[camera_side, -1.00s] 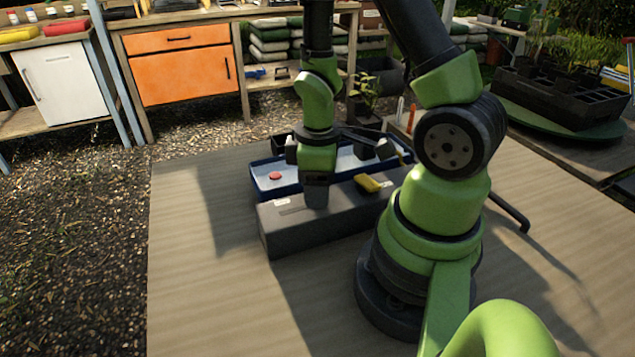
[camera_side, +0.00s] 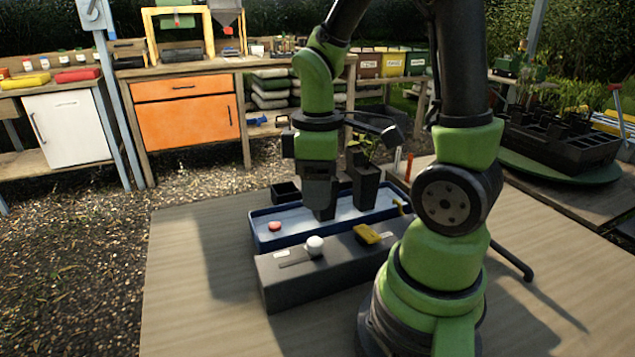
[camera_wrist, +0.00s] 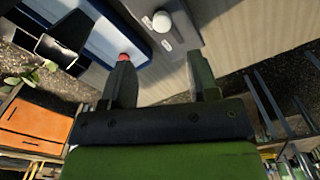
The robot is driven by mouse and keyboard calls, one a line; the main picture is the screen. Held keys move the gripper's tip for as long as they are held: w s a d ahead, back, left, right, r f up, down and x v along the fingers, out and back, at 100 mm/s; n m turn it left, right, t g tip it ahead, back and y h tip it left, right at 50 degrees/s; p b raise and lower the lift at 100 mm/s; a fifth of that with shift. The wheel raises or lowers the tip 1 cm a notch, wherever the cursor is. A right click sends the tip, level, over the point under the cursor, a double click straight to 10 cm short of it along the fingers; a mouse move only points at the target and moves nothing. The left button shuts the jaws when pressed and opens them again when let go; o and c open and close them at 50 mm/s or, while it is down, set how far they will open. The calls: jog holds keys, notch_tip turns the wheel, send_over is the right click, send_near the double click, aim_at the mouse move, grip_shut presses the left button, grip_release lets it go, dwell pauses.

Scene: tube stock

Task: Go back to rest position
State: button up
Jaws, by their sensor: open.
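My gripper (camera_side: 325,212) is open and empty, raised above the grey block and the blue-rimmed tray in the side view. In the wrist view its two fingers (camera_wrist: 162,85) stand apart with nothing between them. A white round knob (camera_side: 315,246) sits on top of the long grey block (camera_side: 285,285), and it also shows in the wrist view (camera_wrist: 161,21). A yellow piece (camera_side: 368,234) lies on the same block. A red round cap (camera_side: 274,226) is in the blue-rimmed tray (camera_side: 262,244) behind the block.
A plant in a black pot (camera_side: 366,185) stands by the tray, close to my gripper. A small black box (camera_side: 286,192) is behind the tray. The wooden tabletop (camera_side: 200,290) is clear at the left. An orange cabinet (camera_side: 187,120) stands farther back.

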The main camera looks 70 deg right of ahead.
dwell(0.4)
jog(key=s+a+r+m+t+y, duration=0.2)
jog(key=a+r+m+t, duration=0.5)
jog(key=r, duration=0.5)
jog(key=shift+s+a+r+m, duration=0.3)
jog(key=shift+s+a+m, duration=0.1)
jog(key=shift+s+a, duration=0.5)
